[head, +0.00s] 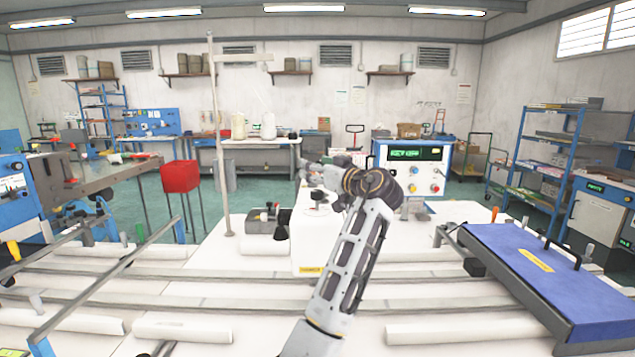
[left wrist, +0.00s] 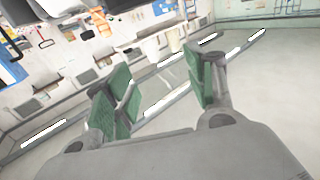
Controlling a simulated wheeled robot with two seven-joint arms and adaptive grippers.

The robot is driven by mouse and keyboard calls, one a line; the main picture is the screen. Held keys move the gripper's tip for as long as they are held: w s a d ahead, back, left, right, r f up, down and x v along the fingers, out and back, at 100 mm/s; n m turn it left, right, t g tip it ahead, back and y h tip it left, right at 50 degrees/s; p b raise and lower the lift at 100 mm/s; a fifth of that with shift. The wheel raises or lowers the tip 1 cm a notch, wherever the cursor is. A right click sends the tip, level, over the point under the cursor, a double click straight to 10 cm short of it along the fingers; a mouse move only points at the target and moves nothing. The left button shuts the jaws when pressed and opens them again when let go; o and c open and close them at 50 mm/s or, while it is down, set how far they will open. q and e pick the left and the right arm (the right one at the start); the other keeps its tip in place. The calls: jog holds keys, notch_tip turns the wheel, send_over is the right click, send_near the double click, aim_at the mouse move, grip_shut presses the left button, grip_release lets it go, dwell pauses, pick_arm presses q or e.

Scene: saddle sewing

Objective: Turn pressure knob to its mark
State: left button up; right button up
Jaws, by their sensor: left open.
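A white sewing-machine housing (head: 312,238) stands at the middle of the white table in the head view. A small dark round knob (head: 317,196) shows on its upper part; I cannot tell whether this is the pressure knob, and no mark can be made out. My arm rises from the bottom middle to a dark joint right of the housing. My left gripper (head: 324,168) is small and partly hidden behind that joint. In the left wrist view its green-padded fingers (left wrist: 158,68) are apart with nothing between them. My right gripper is not in view.
A control box (head: 411,170) with a green display and several buttons stands behind the arm. A thin upright pole (head: 220,150) rises left of the housing. A blue padded board (head: 545,270) lies at the right. Long rails and white rolls (head: 182,330) cross the front.

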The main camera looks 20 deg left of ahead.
pick_arm(q)
jog(key=shift+r, duration=1.15)
